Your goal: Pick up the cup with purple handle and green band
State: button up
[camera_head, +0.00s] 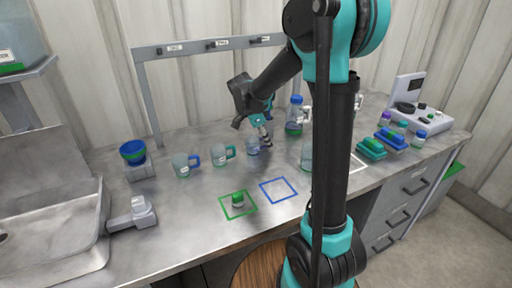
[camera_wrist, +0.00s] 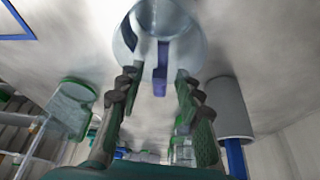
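A clear cup with a purple handle (camera_wrist: 160,76) is at the top of the wrist view. Its round body (camera_wrist: 183,32) lies just beyond my fingertips, and no green band can be made out. My gripper (camera_wrist: 155,82) is open, with one finger on each side of the handle and a visible gap on both sides. In the head view my gripper (camera_head: 266,140) is low over the bench, beside a small cup (camera_head: 252,147) partly hidden by it.
A blue-handled cup (camera_head: 182,168) and a green-handled cup (camera_head: 222,157) stand to the left. A bottle (camera_head: 294,122) stands behind and a clear vessel (camera_head: 307,157) to the right. Green (camera_head: 226,216) and blue (camera_head: 267,197) outlined squares lie in front.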

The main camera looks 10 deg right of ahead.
grip_shut()
jog(key=shift+r, duration=0.1)
dwell(0.5)
